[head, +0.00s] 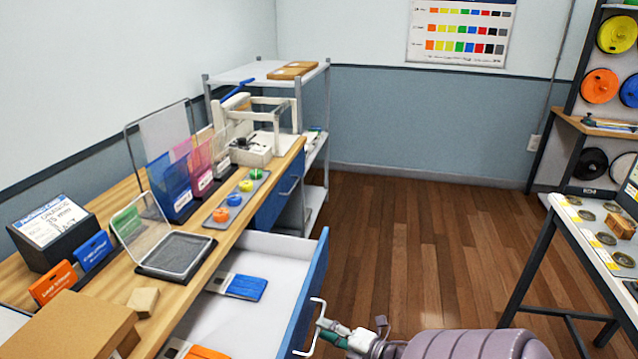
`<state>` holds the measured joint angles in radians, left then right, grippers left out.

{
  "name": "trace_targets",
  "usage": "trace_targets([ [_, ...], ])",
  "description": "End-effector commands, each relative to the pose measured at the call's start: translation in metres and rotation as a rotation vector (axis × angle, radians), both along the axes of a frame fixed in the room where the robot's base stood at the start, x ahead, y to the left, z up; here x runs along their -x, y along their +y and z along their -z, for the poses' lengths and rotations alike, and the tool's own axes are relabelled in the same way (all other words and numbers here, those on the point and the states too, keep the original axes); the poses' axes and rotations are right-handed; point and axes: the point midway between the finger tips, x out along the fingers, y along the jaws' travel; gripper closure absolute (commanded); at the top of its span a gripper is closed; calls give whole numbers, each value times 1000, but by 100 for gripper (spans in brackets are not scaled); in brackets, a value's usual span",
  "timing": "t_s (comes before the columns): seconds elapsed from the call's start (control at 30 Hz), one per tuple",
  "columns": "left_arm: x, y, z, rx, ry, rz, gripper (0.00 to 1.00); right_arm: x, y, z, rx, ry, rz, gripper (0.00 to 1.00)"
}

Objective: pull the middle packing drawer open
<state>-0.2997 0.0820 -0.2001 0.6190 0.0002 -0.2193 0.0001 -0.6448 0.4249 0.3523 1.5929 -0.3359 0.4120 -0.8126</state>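A packing drawer with a blue front (306,290) stands pulled out from the wooden bench, its white inside showing. A blue-and-white packet (238,286) and an orange packet (203,353) lie in it. Its pale bar handle (308,340) sticks out at the front. My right gripper (323,325) is at this handle, its fingertips meeting the bar and appearing shut around it. A farther blue drawer (272,203) with its own handle is shut. The near end of the open drawer is cut off by the frame. My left gripper is not in view.
The bench top (184,299) holds a cardboard box (75,325), a clear-lidded tray, colored folders and small spools. A metal shelf rack (328,110) stands behind. A table (590,240) is at right. The wooden floor (420,240) between is clear.

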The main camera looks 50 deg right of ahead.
Motion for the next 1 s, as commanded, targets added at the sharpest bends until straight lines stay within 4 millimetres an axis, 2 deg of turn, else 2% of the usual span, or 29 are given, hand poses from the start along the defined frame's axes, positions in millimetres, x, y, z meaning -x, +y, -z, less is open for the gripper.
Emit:
trace_targets([
  [0.03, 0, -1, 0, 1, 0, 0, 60, 13, 1, -1, -2, 4, 1, 63],
  [0.2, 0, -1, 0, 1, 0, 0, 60, 49, 1, -8, -1, 4, 1, 63],
  [0.4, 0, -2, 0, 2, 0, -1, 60, 77, 1, -14, -1, 2, 1, 63],
  [0.57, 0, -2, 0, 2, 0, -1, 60, 86, 1, -16, -1, 1, 0, 63],
  [1.0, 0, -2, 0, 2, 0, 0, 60, 86, 1, -16, -1, 0, 0, 63],
])
